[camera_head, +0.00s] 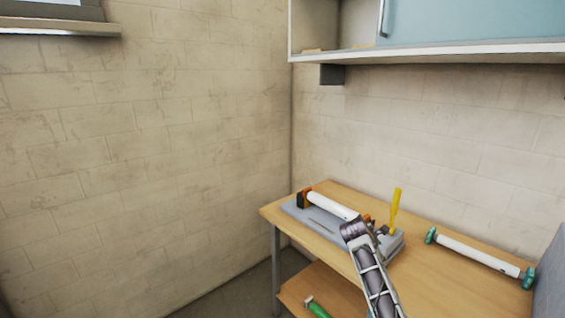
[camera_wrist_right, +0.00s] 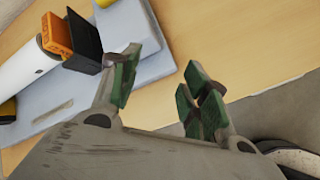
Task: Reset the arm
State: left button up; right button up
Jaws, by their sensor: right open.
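My right arm (camera_head: 373,268) reaches up from the bottom of the head view to the laminator on the table. My right gripper (camera_wrist_right: 168,78) is open and empty in the wrist view, its green-padded fingers apart. It is over the front edge of the table, beside the laminator's grey base (camera_wrist_right: 155,40). In the head view the wrist hides most of its fingers. The laminator's base (camera_head: 300,214) carries a white roller (camera_head: 333,206) with orange and black end brackets and an upright yellow lever (camera_head: 395,208). My left gripper is not in view.
A loose white roller with teal ends (camera_head: 478,254) lies at the right of the wooden table (camera_head: 430,290). A green-ended thing (camera_head: 317,307) lies on the lower shelf. A wall cabinet (camera_head: 470,22) hangs above. Walls close in the left and back.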

jog(key=s+a+f+m+y, duration=0.2)
jog(key=s+f+m, duration=0.15)
jog(key=s, duration=0.55)
jog(key=s+a+f+m+y, duration=0.1)
jog(key=s+a+f+m, duration=0.3)
jog(key=s, duration=0.5)
jog(key=s+a+f+m+y, duration=0.1)
jog(key=s+f+m+y, duration=0.15)
jog(key=s+f, duration=0.45)
jog(key=s+a+r+m+g+y, duration=0.1)
jog(key=s+a+r+m, duration=0.15)
jog(key=s, duration=0.55)
jog(key=s+a+r+m+g+y, duration=0.1)
jog(key=s+m, duration=0.2)
jog(key=s, duration=0.4)
jog(key=s+f+g, duration=0.1)
jog(key=s+f, duration=0.2)
jog(key=f, duration=3)
jog(key=s+d+f, duration=0.2)
jog(key=s+f, duration=0.7)
jog(key=s, duration=0.2)
jog(key=s+d+f+g, duration=0.1)
jog(key=s+f, duration=0.9)
jog(key=s, duration=0.1)
jog(key=shift+s+d+f+h, duration=0.15)
jog(key=shift+d+h, duration=0.2)
